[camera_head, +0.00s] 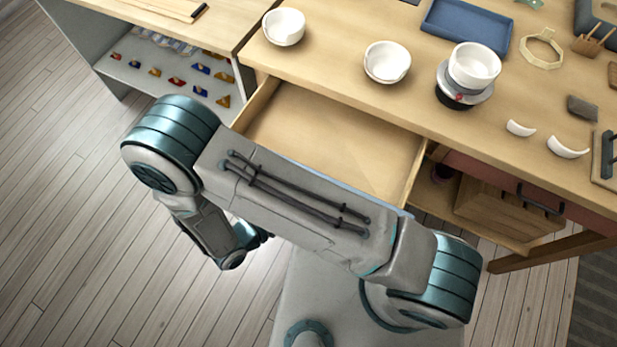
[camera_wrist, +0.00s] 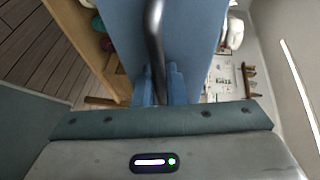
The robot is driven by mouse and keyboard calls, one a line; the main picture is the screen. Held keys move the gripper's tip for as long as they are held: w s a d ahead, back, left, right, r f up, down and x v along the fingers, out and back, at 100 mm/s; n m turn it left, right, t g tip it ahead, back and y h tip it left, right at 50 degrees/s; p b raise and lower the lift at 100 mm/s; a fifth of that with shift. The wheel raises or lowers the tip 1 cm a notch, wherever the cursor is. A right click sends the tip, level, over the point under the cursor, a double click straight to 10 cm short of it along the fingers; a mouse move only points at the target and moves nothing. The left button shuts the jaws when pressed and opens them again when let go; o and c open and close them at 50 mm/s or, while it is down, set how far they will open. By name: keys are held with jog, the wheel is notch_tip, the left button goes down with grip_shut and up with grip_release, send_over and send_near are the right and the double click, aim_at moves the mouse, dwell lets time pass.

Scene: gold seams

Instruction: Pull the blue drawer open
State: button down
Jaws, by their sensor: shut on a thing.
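The blue drawer (camera_wrist: 198,40) shows its blue front panel close up in the wrist view. A dark bar handle (camera_wrist: 154,45) runs along the panel. My gripper (camera_wrist: 160,88) has its two blue fingers on either side of the handle and is shut on it. In the head view the drawer (camera_head: 325,130) stands well out from the table, with its bare wooden inside showing and empty where visible. My arm covers most of its front there, and I cannot make out the fingers in that view.
The wooden tabletop (camera_head: 330,70) holds white bowls (camera_head: 387,62), a stacked cup, a blue tray (camera_head: 465,27) and white shards. A red drawer front (camera_head: 490,182) with a dark handle is at right. A shelf (camera_head: 150,83) with small colored pieces is at left. The floor at left is clear.

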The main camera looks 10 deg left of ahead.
jog(key=shift+s+a, duration=0.15)
jog(key=shift+s, duration=0.4)
jog(key=c, duration=1.8)
grip_release()
jog(key=b+v, duration=0.1)
jog(key=v, duration=1.2)
jog(key=shift+s+a+r, duration=0.1)
jog(key=shift+s+a, duration=0.1)
jog(key=shift+s, duration=0.15)
